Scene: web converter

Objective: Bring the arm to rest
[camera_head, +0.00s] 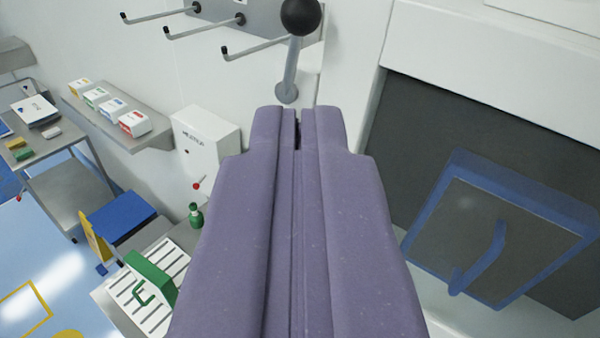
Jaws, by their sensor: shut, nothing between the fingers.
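My gripper (298,118) fills the middle of the view, purple and pointing away from the camera. Its two fingers lie together along a narrow seam, and nothing shows between them. Just beyond the fingertips in the picture is a grey lever (290,70) with a black ball knob (300,16). Whether the fingertips touch the lever cannot be told from this view. The gripper hides part of the white wall and whatever lies below it.
At right, a blue-framed transparent panel with a handle (480,262) stands before a dark recess (415,130). Hooks (195,30) stick out at upper left. A shelf (145,140) holds several small boxes. A slatted rack (170,270) with a green item sits lower left.

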